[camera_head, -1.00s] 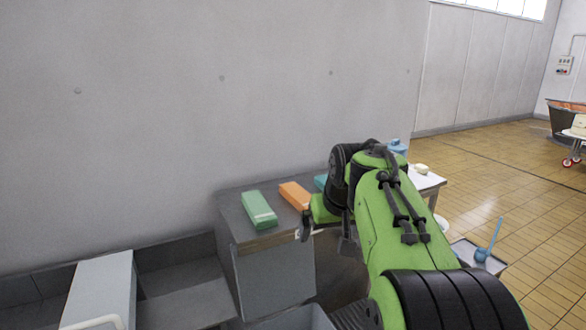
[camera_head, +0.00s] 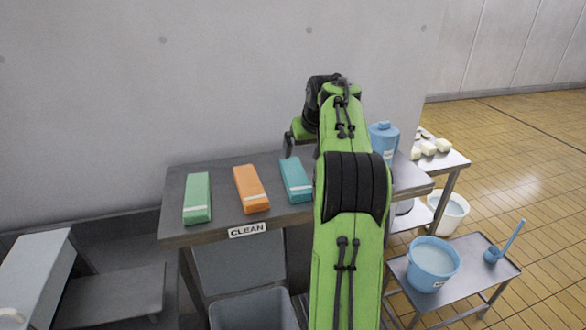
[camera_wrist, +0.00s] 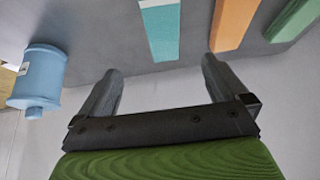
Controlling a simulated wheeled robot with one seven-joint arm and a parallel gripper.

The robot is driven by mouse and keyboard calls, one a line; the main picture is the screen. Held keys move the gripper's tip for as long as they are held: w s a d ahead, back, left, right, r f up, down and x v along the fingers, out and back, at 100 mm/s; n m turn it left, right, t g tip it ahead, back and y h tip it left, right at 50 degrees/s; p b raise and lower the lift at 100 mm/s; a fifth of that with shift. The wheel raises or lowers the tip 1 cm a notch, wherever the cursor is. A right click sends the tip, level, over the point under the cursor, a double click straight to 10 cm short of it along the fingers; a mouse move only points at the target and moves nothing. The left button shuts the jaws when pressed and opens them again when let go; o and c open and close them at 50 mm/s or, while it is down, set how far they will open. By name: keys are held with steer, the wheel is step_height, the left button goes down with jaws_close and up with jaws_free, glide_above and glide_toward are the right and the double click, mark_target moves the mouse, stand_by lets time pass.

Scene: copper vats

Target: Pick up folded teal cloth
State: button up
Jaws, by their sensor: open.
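The folded teal cloth (camera_head: 295,180) with a pale band lies on the grey table (camera_head: 225,222), right of an orange cloth (camera_head: 250,189) and a green cloth (camera_head: 197,198). In the wrist view the teal cloth (camera_wrist: 161,27) shows at the top, beyond the fingertips and partly cut off by the frame edge. My gripper (camera_wrist: 157,75) is open and empty, its two fingers apart with no cloth between them. In the head view my arm hides most of the gripper, which is above the table's back part near the teal cloth.
A blue jug (camera_head: 384,140) stands right of my arm and also shows in the wrist view (camera_wrist: 41,78). A trolley (camera_head: 462,297) with a blue bucket (camera_head: 432,262) stands at the lower right. The wall (camera_head: 120,100) rises close behind the table.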

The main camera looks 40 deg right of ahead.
mark_target(296, 174)
steer(key=x, duration=1.5)
steer(key=shift+w+a+f, duration=0.1)
steer(key=shift+w+f, duration=0.2)
steer(key=shift+w, duration=0.05)
steer(key=shift+s+a+r, duration=0.1)
steer(key=shift+a, duration=0.05)
steer(key=shift+c, duration=1.4)
steer(key=c, duration=0.8)
